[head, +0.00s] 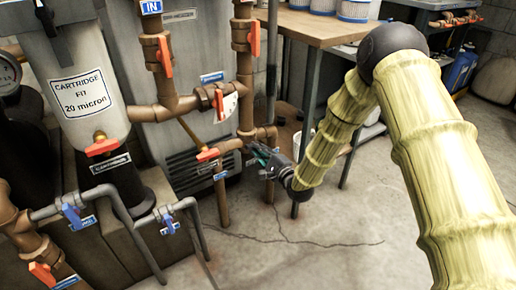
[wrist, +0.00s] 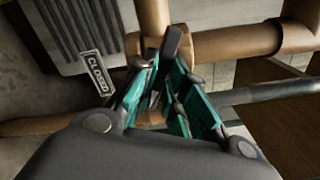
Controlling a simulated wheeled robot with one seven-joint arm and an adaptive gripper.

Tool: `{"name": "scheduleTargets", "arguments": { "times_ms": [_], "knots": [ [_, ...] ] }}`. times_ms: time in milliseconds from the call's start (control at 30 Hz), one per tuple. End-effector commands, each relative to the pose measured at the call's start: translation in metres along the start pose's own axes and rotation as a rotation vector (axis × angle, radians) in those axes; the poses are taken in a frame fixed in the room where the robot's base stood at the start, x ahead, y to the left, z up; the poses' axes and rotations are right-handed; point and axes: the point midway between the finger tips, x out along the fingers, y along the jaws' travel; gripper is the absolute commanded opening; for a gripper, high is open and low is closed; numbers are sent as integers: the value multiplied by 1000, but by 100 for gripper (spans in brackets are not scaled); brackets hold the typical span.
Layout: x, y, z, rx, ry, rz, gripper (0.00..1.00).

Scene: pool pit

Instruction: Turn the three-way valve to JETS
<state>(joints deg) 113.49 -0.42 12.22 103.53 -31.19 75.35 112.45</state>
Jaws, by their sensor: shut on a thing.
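My gripper (head: 262,152), with teal finger pads, is at the lower right end of the copper pipework in the head view. In the wrist view its fingers (wrist: 168,88) are closed around a dark grey valve handle (wrist: 173,42). The handle's tip sticks out beyond the fingers, in front of a copper valve body and pipe (wrist: 152,15). In the head view the gripper mostly hides this handle. I see no readable JETS mark, so I cannot tell the handle's setting against it. A CLOSED tag (wrist: 95,73) lies left of the fingers in the wrist view.
Orange-handled valves stand close by, one with a white plate (head: 230,107) and one lower (head: 208,154). A cartridge filter (head: 85,95) and blue-handled valves (head: 74,216) are at left. A wooden bench (head: 320,27) stands behind. The cracked concrete floor (head: 330,250) is clear.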

Motion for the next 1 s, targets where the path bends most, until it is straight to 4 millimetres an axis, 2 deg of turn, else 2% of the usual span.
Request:
{"name": "scheduleTargets", "arguments": {
  "times_ms": [500, 800, 833, 933, 1000],
  "knots": [
    [2, -2, 1, -455, 0, -4, 0],
    [2, -2, 0, -489, 0, -5, 0],
    [2, -2, 0, -489, 0, -5, 19],
    [2, -2, 0, -488, 0, -4, 37],
    [1, -2, 0, -487, 0, -3, 39]
  ]
}}
